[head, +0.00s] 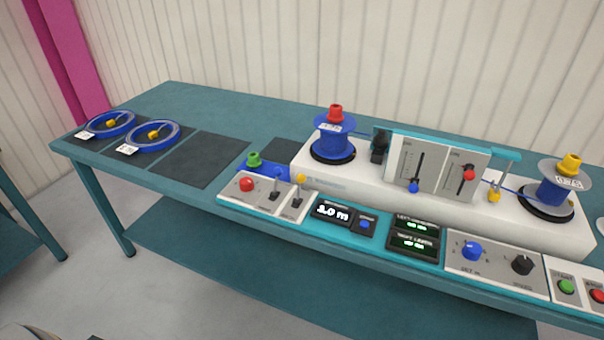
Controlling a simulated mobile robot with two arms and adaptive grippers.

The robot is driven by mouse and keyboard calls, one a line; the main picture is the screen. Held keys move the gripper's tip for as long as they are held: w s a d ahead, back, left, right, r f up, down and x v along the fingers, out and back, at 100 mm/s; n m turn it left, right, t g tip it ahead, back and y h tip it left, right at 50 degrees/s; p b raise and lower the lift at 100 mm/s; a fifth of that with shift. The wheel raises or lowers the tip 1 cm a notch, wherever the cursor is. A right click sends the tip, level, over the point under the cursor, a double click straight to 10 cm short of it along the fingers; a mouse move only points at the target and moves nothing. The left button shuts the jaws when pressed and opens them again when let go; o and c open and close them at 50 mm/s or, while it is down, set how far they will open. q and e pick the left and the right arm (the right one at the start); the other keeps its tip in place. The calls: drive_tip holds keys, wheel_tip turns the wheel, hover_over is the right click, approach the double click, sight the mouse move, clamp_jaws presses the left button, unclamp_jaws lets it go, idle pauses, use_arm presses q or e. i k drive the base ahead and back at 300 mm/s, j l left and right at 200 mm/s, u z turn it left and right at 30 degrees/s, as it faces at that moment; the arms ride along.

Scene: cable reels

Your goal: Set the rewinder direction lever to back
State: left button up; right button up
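The rewinder (340,182) is a long white machine on the teal bench. At the left of its front control strip (262,209) are two small levers on grey plates. One lever has a blue knob (278,172) and the other has a yellow knob (300,178). Their labels are too small to read, so I cannot tell which one is the direction lever or its exact setting. Both levers stick up with knobs toward the back. Neither of my grippers is in view, and nothing touches the levers.
A red button (246,184) sits left of the levers, and a display (331,212) reading 1.0 m sits right of them. Blue cable spools (334,140) (556,190) stand on the machine. Coiled cables (152,135) lie on dark mats at the bench's left. The space before the bench is clear.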

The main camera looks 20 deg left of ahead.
sight(301, 179)
drive_tip(key=l+u, duration=1.2)
drive_tip(key=l, duration=0.15)
